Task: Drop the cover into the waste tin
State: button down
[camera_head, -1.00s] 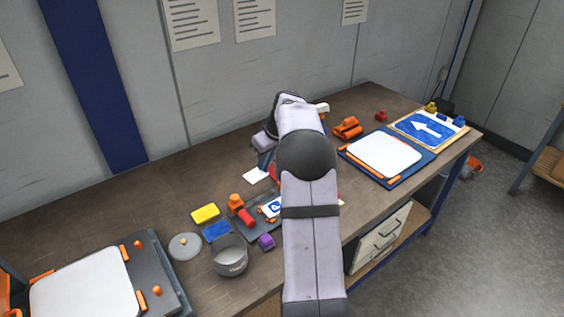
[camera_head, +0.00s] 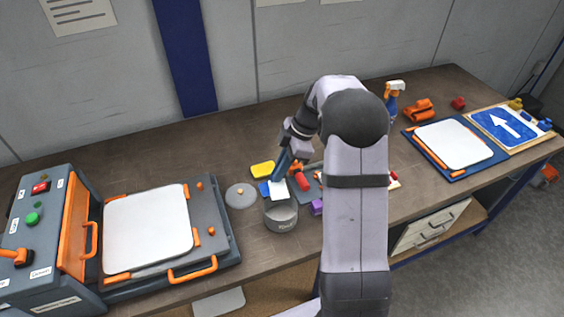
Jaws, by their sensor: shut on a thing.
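My gripper (camera_head: 281,178) reaches down from the arm with its dark blue fingers shut on a small white cover (camera_head: 277,190). The cover hangs at the back rim of the waste tin (camera_head: 281,220), a grey round open pot with lettering on its front. In this view I cannot tell how high the cover is or whether it touches the rim. My arm hides part of the bench right of the tin.
A yellow block (camera_head: 262,170) and a blue block (camera_head: 264,188) lie behind the tin. A press (camera_head: 148,230) stands left; a blue-framed board (camera_head: 453,143) lies right.

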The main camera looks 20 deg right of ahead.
aim_at(282, 181)
jog(key=shift+s+a+n+g, duration=0.15)
jog(key=shift+n+g, duration=0.25)
jog(key=shift+n, duration=0.7)
jog(key=shift+f, duration=0.1)
jog(key=shift+f+b, duration=2.35)
jog(key=shift+f, duration=1.15)
jog(key=c, duration=1)
grip_release()
jog(key=shift+c, duration=0.2)
jog(key=shift+r, duration=0.1)
jog(key=shift+r+p, duration=2.95)
jog(key=shift+r, duration=2.05)
